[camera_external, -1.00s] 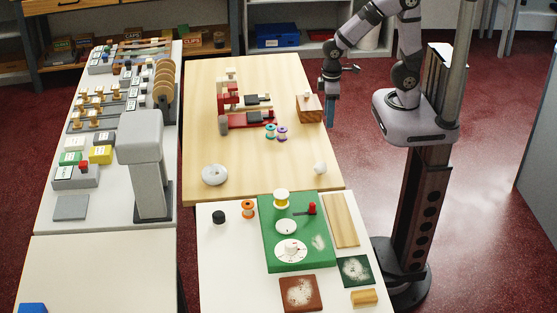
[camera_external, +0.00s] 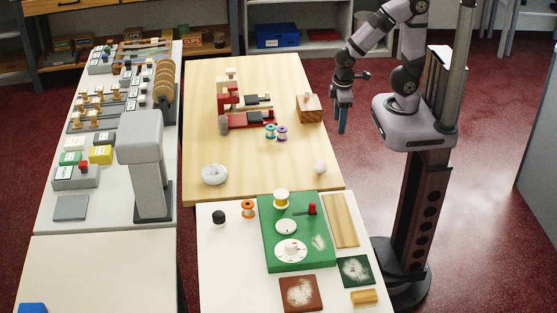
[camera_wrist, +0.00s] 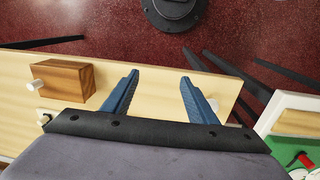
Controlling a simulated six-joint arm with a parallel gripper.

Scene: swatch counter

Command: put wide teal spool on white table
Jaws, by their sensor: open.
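The teal spool (camera_external: 270,131) stands on the light wooden table (camera_external: 240,165), right beside a purple spool (camera_external: 282,133). It is not visible in the wrist view. The white table (camera_external: 222,275) adjoins the wooden table's near edge; a corner of it shows at the right of the wrist view (camera_wrist: 296,103). My gripper (camera_external: 342,128) hangs past the wooden table's right edge, to the right of the teal spool. Its blue fingers are apart and empty in the wrist view (camera_wrist: 158,80).
A wooden block (camera_external: 309,109) lies between the spools and my gripper. A red device (camera_external: 247,120) stands behind the spools. The white table holds a green board (camera_external: 275,258), an orange spool (camera_external: 248,209) and a black spool (camera_external: 219,217); its front left is clear.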

